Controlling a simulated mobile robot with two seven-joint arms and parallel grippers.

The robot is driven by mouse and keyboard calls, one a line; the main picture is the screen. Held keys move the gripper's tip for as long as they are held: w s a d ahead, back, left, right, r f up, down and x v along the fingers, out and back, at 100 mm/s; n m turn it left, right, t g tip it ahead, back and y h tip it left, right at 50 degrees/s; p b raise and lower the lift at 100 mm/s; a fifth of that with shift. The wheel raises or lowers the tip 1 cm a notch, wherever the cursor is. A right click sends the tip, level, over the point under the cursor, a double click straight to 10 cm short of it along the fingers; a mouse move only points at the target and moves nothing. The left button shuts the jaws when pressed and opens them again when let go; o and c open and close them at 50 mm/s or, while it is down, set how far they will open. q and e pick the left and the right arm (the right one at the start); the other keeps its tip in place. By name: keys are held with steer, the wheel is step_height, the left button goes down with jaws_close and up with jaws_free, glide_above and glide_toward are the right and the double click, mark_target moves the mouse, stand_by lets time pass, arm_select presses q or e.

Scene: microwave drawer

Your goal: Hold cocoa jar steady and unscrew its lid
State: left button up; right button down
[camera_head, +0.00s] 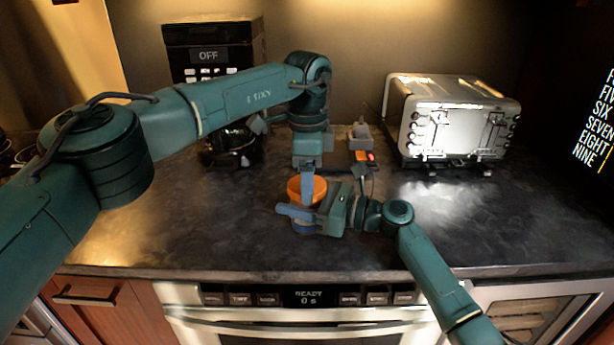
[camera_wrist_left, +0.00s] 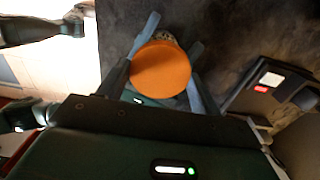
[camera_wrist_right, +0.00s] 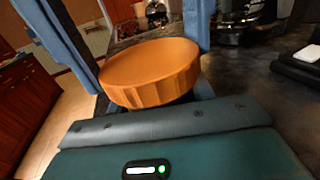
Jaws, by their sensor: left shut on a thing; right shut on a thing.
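The cocoa jar (camera_wrist_left: 166,37) stands upright on the dark counter near its front edge. Its wide orange lid (camera_head: 308,188) is on top and also shows in the left wrist view (camera_wrist_left: 160,70) and, large, in the right wrist view (camera_wrist_right: 150,72). My left gripper (camera_head: 307,192) comes down from above with its fingers on either side of the lid, shut on it. My right gripper (camera_head: 300,216) reaches in from the right, lower down, shut on the jar body. The fingers hide most of the jar body.
A black coffee maker (camera_head: 212,55) stands at the back left and a silver toaster oven (camera_head: 452,128) at the back right. A small dark device (camera_head: 361,140) with a red mark lies behind the jar. The counter (camera_head: 180,220) is clear to the left and right.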

arm_select(q)
steer(key=shift+r, duration=0.15)
steer(key=shift+r, duration=0.95)
steer(key=shift+r, duration=2)
arm_select(e)
steer(key=c, duration=0.5)
jaws_free()
